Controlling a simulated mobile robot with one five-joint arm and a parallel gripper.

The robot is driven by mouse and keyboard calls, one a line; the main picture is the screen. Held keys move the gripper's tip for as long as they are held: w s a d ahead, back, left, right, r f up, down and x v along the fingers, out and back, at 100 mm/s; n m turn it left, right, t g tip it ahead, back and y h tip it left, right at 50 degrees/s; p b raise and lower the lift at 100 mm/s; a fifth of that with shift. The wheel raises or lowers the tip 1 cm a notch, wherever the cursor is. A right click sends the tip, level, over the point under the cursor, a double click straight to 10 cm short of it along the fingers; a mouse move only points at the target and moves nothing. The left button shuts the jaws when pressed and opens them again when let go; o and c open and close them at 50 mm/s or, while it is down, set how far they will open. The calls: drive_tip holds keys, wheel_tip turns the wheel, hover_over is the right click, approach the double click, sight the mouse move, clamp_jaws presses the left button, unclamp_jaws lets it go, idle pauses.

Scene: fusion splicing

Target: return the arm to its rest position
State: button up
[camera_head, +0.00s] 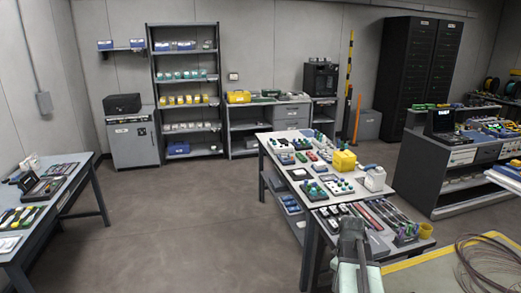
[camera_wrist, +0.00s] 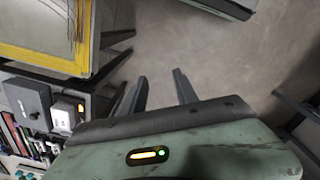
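My gripper (camera_wrist: 160,75) shows in the wrist view with its two dark fingers spread apart. Nothing is between them but bare floor far below. The green-grey wrist housing (camera_wrist: 185,148), with an orange light and a green light, fills the bottom of that view. In the head view, part of my arm (camera_head: 353,255) rises at the bottom edge, right of centre, in front of the middle workbench (camera_head: 277,160). The fingers cannot be made out in the head view.
A yellow-edged table (camera_head: 440,272) stands at the lower right; its yellow edge (camera_wrist: 42,60) also shows in the wrist view. A left bench (camera_head: 75,190) holds tools. Shelves (camera_head: 187,100) and cabinets (camera_head: 432,60) line the back. The floor (camera_head: 180,220) between the benches is clear.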

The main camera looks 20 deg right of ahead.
drive_tip(key=w+a+m, duration=0.2)
drive_tip(key=a+m, duration=0.4)
drive_tip(key=a, duration=2.1)
drive_tip(key=shift+a, duration=0.35)
drive_tip(key=shift+w+d, duration=0.1)
